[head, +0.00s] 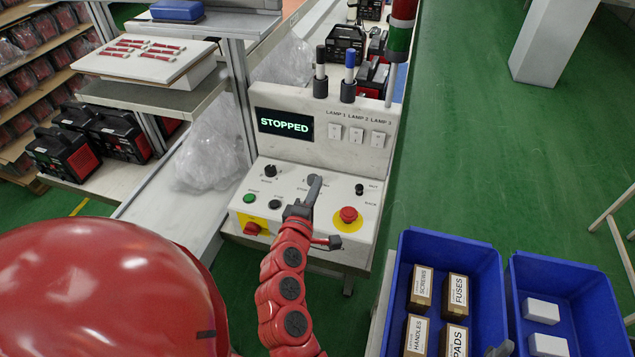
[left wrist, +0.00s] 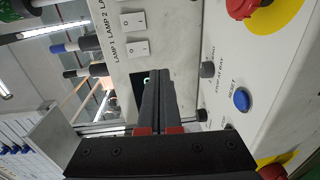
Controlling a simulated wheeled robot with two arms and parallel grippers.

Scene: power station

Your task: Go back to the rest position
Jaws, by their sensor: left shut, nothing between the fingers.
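My left gripper (head: 314,188) is in front of the control panel (head: 372,215) in the head view, on its red arm. Its dark fingers are together and empty. In the left wrist view the shut fingers (left wrist: 160,95) point at the panel, with a blue reset button (left wrist: 241,100) and a black knob (left wrist: 207,70) to their right. In the head view the fingers cover part of the panel's middle controls. I cannot tell whether they touch the panel. The display (head: 284,125) reads STOPPED.
A red emergency stop (head: 348,215) sits right of the gripper. A blue bin (head: 400,270) with labelled boxes and another blue bin (head: 590,285) with white boxes stand at the lower right. A shelf (head: 150,68) is at the left. Green floor (head: 490,130) is open at the right.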

